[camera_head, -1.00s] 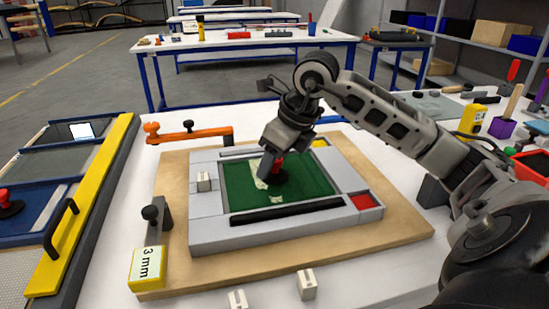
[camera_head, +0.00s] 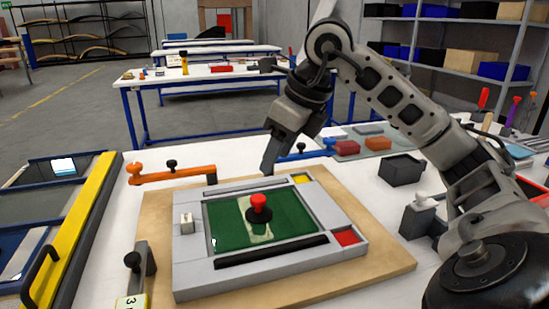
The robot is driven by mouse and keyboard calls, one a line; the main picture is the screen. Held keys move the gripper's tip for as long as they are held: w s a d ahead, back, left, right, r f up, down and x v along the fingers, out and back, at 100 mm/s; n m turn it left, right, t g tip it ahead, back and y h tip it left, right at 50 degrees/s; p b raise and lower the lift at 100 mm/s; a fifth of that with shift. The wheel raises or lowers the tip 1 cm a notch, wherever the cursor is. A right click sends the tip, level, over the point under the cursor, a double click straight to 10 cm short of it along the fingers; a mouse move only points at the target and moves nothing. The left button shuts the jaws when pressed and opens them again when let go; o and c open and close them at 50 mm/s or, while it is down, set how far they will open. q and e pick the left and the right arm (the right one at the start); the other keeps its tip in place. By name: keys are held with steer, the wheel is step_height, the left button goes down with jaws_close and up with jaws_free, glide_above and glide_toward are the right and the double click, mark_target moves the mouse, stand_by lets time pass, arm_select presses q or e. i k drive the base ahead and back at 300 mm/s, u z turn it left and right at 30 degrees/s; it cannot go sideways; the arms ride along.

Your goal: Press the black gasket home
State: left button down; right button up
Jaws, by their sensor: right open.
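A grey frame (camera_head: 188,282) lies on a wooden board (camera_head: 385,267) with a green panel (camera_head: 226,230) in its middle. A black strip, likely the gasket (camera_head: 271,250), lies along the near side of the frame; whether it is fully seated I cannot tell. A thinner dark strip (camera_head: 245,188) runs along the far side. A suction cup with a red knob (camera_head: 259,200) stands upright on the green panel. My right gripper (camera_head: 268,167) is open and empty, above the frame's far edge, apart from the cup. My left gripper is out of view.
An orange clamp arm (camera_head: 175,177) stands at the back left and a blue one (camera_head: 305,155) at the back. A dark clamp (camera_head: 140,270) stands at the front left. A black bin (camera_head: 401,169) is to the right. The red square (camera_head: 345,237) marks the frame's right corner.

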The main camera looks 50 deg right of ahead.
mark_target(225, 261)
steer(key=k, duration=1)
